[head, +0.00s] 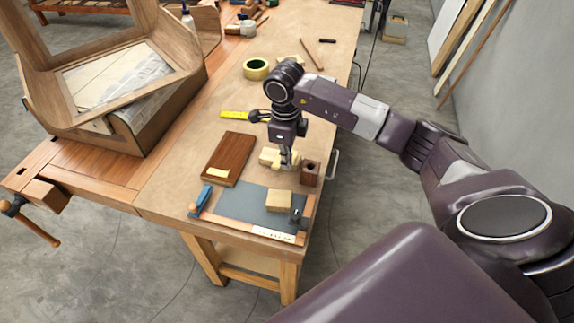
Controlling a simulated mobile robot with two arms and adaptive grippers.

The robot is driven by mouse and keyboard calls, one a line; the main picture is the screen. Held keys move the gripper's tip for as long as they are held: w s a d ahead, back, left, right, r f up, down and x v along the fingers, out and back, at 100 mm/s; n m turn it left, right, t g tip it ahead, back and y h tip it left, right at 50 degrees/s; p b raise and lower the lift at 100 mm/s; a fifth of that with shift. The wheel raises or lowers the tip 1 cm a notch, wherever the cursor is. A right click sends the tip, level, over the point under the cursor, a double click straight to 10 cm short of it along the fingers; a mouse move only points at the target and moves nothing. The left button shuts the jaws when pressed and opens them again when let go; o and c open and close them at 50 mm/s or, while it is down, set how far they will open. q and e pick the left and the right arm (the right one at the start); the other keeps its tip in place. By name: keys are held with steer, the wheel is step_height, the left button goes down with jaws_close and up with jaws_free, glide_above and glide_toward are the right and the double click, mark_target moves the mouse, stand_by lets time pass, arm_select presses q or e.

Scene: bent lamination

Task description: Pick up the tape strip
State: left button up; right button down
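A short pale-yellow strip (219,174), which looks like the tape strip, lies on the near end of a dark brown wooden board (230,154) on the workbench. My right gripper (287,164) points down over the bench, to the right of the board and apart from the strip. Its fingertips are beside some pale wood blocks (267,157). The fingers are too small to tell whether they are open or shut. No strip shows in them. My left gripper is out of view.
A roll of yellow-green tape (256,68) and a bright yellow strip (234,114) lie farther back. A grey mat (243,204) holds a pale block (279,201). A small brown block (310,173) stands near the right edge. A bent-wood frame (178,85) stands at left.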

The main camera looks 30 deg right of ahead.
step_height(320, 180, up, 23)
steer(key=p, duration=0.2)
stand_by(1.5)
steer(key=shift+s+a, duration=0.1)
steer(key=shift+s, duration=0.05)
